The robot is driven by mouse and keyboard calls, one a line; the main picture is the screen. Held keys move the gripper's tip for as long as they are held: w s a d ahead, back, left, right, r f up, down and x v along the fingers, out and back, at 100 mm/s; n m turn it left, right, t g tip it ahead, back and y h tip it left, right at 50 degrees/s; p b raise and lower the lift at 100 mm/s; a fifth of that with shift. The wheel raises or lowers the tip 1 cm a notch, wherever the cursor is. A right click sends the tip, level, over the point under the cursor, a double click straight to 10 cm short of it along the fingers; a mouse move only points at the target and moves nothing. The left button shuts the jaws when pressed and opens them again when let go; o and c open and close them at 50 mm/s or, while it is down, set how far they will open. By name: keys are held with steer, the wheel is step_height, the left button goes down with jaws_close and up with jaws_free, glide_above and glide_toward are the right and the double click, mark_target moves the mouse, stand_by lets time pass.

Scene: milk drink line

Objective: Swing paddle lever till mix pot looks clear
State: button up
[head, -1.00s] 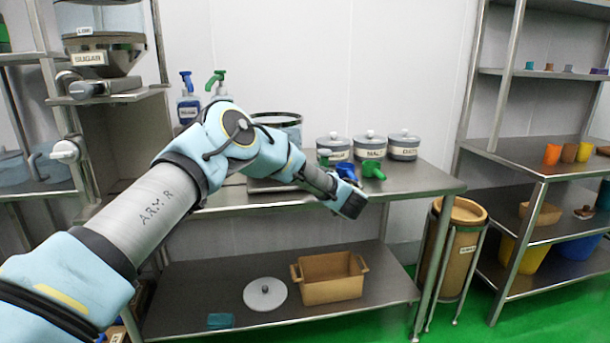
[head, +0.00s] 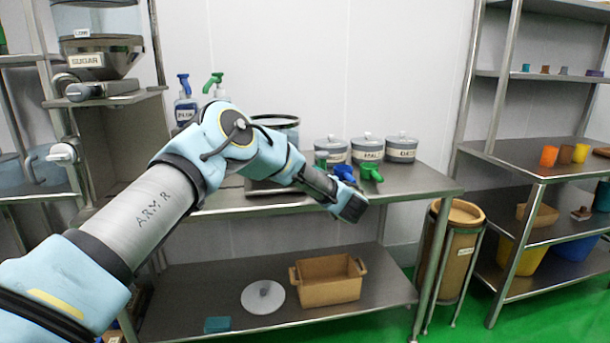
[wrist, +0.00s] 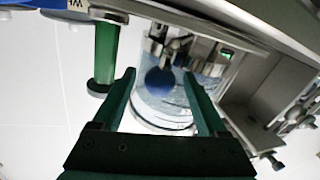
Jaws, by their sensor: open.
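My gripper (wrist: 160,92) is open in the wrist view, with two dark green fingers. A blue ball knob (wrist: 159,82) shows between and beyond the fingertips, below metal fittings; I cannot tell whether a finger touches it. Behind the knob is a see-through pot (wrist: 160,112) with pale, bluish-white streaks inside. In the head view a dark-rimmed pot (head: 285,122), likely the mix pot, stands on the steel table, partly hidden by my arm. My arm's end is over the table's front edge there, and the finger gap is unclear.
A green cylinder (wrist: 105,54) stands left of the fingers in the wrist view. On the table (head: 425,182), several lidded grey canisters (head: 367,150) stand right of the pot. Pump bottles (head: 186,106) stand left. A brown crate (head: 328,291) and round lid (head: 262,304) lie on the lower shelf.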

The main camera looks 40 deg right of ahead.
steer(key=b+v, duration=0.2)
steer(key=v, duration=0.7)
steer(key=shift+s, duration=0.4)
steer(key=shift+a, duration=0.1)
steer(key=shift+c, duration=0.2)
steer(key=shift+w+r, duration=0.1)
steer(key=shift+r, duration=0.1)
steer(key=shift+c, duration=0.8)
steer(key=w+m+h+p, duration=0.1)
steer(key=m+h+p, duration=0.1)
steer(key=a+r+m+h+p, duration=0.1)
steer(key=m+h+p, duration=0.1)
steer(key=w+r+m+g+h+p, duration=0.1)
steer(key=m+p, duration=0.1)
steer(key=shift+w+a+r+h, duration=0.2)
steer(key=shift+w+a+h, duration=0.1)
steer(key=shift+h, duration=0.1)
steer(key=shift+c, duration=0.5)
steer(key=w+a+f+m+g+h+p, duration=0.1)
steer(key=a+f+m+g+h+p, duration=0.25)
steer(key=m+g, duration=0.2)
steer(key=shift+t, duration=0.35)
steer(key=p+x, duration=0.1)
steer(key=x, duration=0.2)
steer(key=p+x, duration=0.1)
steer(key=x, duration=0.2)
steer(key=r+p+x, duration=0.1)
steer(key=x, duration=0.3)
steer(key=shift+d+p, duration=0.1)
steer(key=shift+p, duration=0.3)
